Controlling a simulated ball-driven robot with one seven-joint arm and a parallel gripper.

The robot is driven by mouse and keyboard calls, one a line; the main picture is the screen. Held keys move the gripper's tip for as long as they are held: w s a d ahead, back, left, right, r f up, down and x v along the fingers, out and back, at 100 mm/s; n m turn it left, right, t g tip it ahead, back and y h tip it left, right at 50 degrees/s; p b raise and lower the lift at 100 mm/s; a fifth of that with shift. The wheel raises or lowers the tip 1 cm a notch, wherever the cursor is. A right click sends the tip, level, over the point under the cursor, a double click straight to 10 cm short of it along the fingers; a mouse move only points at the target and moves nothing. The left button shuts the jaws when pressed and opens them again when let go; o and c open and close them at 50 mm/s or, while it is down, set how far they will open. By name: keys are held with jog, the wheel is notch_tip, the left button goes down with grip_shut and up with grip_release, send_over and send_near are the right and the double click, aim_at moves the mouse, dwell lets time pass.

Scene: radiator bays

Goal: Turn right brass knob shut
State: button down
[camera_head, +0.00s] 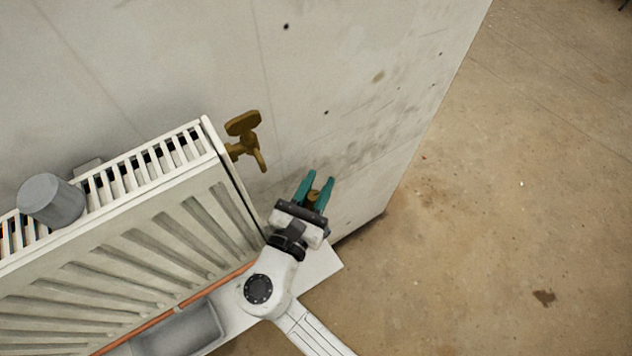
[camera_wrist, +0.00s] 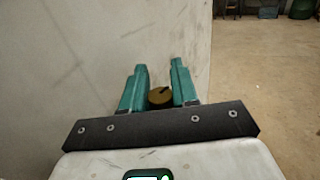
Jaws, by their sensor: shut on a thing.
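My gripper (camera_head: 319,177), with two teal fingers, is at the right end of the radiator, close to the wall. It is shut on a round brass knob (camera_head: 314,196), which sits between the fingers. In the wrist view the knob (camera_wrist: 160,97) shows between the fingers of my gripper (camera_wrist: 159,66), with a dark mark on its face. The knob's mount is hidden by my gripper. A brass valve with a flat paddle handle (camera_head: 243,124) sticks out at the radiator's upper right corner, apart from my gripper.
The white radiator (camera_head: 150,235) fills the lower left, with a grey cylinder (camera_head: 52,201) on its top grille. A copper pipe (camera_head: 215,284) and a grey tray (camera_head: 180,335) lie below it. The concrete wall (camera_head: 350,60) ends at right; the brown floor (camera_head: 500,200) beyond is clear.

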dwell(0.4)
jog(key=c, duration=0.9)
grip_release()
jog(key=shift+c, duration=0.2)
notch_tip(320, 180, up, 3)
jog(key=shift+f, duration=0.1)
jog(key=s+d+r+p, duration=0.1)
jog(key=s+d+r, duration=0.2)
jog(key=s+r, duration=0.7)
jog(key=s, duration=0.3)
jog(key=shift+s+d, duration=0.2)
jog(key=shift+d, duration=0.1)
jog(key=shift+r, duration=0.1)
jog(key=shift+c, duration=0.3)
